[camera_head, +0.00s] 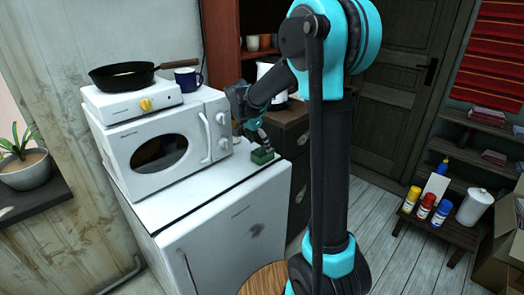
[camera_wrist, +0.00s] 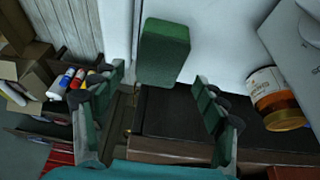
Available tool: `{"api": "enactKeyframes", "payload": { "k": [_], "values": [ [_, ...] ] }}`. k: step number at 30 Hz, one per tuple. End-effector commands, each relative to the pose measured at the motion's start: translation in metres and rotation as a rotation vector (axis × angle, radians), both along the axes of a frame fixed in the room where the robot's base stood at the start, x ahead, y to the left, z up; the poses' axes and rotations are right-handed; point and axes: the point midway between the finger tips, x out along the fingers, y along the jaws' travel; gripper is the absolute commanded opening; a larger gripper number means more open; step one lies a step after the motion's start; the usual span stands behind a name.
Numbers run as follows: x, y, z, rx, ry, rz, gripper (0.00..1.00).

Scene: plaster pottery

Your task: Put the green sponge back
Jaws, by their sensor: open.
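The green sponge (camera_head: 262,156) lies on the white fridge top (camera_head: 205,203), near its right edge beside the microwave. In the wrist view the sponge (camera_wrist: 163,50) shows as a green block ahead of my fingers, close to the edge of the white top. My gripper (camera_head: 256,138) is just above the sponge in the head view, pointing down. In the wrist view my gripper (camera_wrist: 158,86) is open, its fingers apart on either side, with nothing between the tips. Whether a finger touches the sponge I cannot tell.
The white microwave (camera_head: 170,150) stands left of the sponge, with a hot plate (camera_head: 130,99), a black pan (camera_head: 122,75) and a dark blue mug (camera_head: 188,79) on top. A jar with an orange-brown label (camera_wrist: 273,98) is at right in the wrist view. A dark cabinet (camera_head: 289,134) stands behind the fridge.

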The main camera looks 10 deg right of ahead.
Motion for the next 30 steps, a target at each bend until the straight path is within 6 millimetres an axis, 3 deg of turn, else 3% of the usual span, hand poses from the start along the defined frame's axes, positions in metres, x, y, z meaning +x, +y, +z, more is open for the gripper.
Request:
{"api": "enactKeyframes", "payload": {
  "k": [3, 9, 14, 17, 20, 24, 30],
  "values": [
    [-0.006, 0.008, 0.023, 0.0, 0.0, 0.001, 0.73],
    [-0.012, 0.017, 0.05, 0.0, 0.0, 0.001, 0.73],
    [-0.018, 0.017, 0.056, 0.002, 0.004, 0.012, 0.73],
    [-0.036, 0.006, 0.048, 0.011, 0.02, 0.07, 0.73],
    [-0.072, -0.013, 0.029, 0.029, 0.045, 0.189, 0.73],
    [-0.14, -0.038, -0.01, 0.05, 0.067, 0.42, 0.73],
    [-0.232, -0.056, -0.065, 0.049, 0.052, 0.724, 0.73]
  ]
}}
